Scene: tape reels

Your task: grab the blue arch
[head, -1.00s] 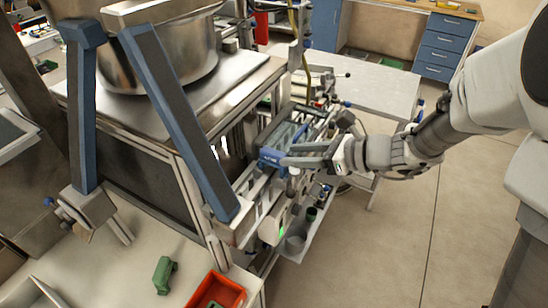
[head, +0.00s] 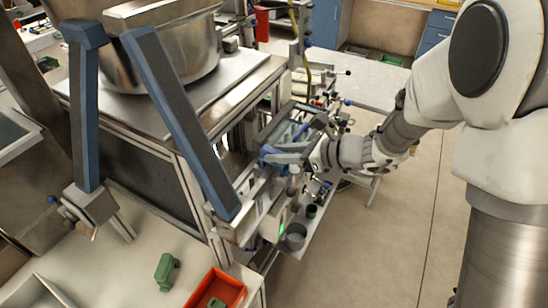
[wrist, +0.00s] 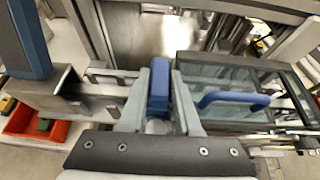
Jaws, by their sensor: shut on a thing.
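The blue arch (wrist: 158,82) stands upright between my two fingers in the wrist view. I see it nearly end-on, so its full curve is hidden. My gripper (wrist: 160,95) is shut on it, with one grey finger on each side. In the head view, my gripper (head: 274,155) reaches in from the right to the side of the machine. A blue part (head: 266,151) of the arch shows at the fingertips there.
A second blue curved handle (wrist: 233,98) sits on a glass-topped panel just right of my gripper. A blue-grey post (wrist: 28,40) rises at the left. A red bin (head: 216,289) and a green block (head: 166,271) are on the near bench. Open floor lies right of the machine.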

